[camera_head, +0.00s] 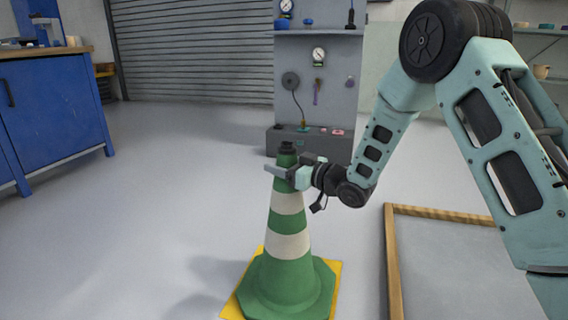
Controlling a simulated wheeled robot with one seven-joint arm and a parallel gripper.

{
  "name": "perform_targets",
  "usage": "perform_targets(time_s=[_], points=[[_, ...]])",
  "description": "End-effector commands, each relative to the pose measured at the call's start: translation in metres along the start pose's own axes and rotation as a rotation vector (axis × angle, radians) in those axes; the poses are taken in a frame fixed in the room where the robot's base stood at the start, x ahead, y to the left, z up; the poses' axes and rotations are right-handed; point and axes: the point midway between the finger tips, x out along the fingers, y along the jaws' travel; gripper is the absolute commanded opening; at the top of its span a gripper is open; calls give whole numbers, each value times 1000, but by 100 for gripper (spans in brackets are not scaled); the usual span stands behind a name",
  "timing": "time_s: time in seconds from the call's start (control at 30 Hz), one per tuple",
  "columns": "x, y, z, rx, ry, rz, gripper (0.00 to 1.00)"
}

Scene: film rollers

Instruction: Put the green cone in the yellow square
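The green cone (284,225) with white bands and a dark tip stands upright in the lower middle of the head view. Its wide green base lies over the yellow square (234,306), whose edges show at the left and right of the base. The bottom of the base is cut off by the picture's edge, and I cannot tell whether it touches the floor. My gripper (284,174) is at the cone's upper part, just below the tip, with one finger across its near side. The far finger is mostly hidden, so I cannot tell whether the fingers press on the cone.
A wooden frame (392,260) lies on the floor at the right. A blue workbench (50,115) stands at the left. A grey panel with gauges and tools (318,75) stands behind the cone. The grey floor left of the cone is clear.

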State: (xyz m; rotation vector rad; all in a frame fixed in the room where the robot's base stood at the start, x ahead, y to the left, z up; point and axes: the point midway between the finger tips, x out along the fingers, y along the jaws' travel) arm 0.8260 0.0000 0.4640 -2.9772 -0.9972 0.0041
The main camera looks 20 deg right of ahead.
Motion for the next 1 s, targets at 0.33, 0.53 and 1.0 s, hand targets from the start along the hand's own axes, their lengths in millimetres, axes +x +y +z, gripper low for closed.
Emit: perform_targets(time_s=[0.33,0.53,1.0], points=[[0,0,-2,-1,0,1,77],[-18,2,-7,2,-3,5,77],[-108,1,-6,2,-2,3,77]])
